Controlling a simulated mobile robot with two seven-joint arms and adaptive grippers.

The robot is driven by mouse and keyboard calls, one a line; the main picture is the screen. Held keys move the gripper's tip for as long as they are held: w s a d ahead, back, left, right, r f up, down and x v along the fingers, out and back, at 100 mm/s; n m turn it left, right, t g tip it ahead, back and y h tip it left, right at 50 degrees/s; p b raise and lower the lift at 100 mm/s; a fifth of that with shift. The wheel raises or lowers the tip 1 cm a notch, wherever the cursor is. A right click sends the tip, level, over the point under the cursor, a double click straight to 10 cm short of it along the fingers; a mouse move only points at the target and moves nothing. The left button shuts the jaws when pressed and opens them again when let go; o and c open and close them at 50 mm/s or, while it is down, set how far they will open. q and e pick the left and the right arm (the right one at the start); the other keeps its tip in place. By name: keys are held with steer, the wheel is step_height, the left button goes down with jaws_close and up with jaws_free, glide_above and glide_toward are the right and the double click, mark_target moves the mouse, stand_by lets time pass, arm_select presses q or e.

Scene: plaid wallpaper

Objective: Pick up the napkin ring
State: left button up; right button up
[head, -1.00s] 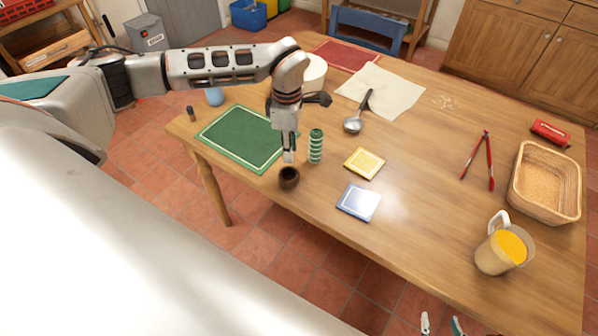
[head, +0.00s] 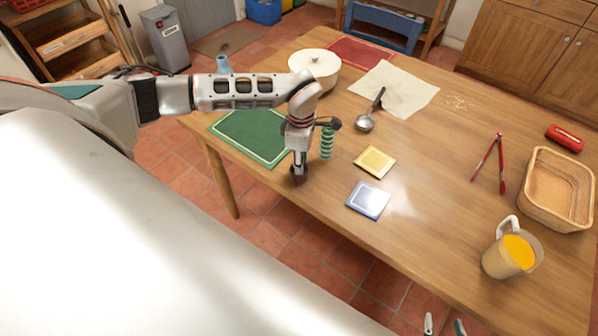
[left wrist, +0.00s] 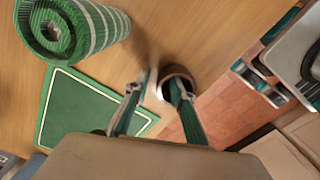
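The dark brown napkin ring (head: 299,179) stands on the table near its front edge, partly covered by my left gripper (head: 299,165) in the head view. In the left wrist view the ring (left wrist: 178,74) shows from above. My left gripper (left wrist: 155,92) points down with its fingers apart. One finger overlaps the ring's opening and seems to reach into it; the other is beside the ring, with a gap of wood between. I cannot tell if they touch it. My right gripper (head: 444,325) shows only its fingertips at the bottom edge, spread apart.
A green mat (head: 245,131) lies to the left. Yellow (head: 374,161) and blue (head: 368,200) tiles lie to the right. The table's front edge is close.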

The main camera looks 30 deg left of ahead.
arm_select(q)
jaws_close()
steer(key=shift+r, duration=0.1)
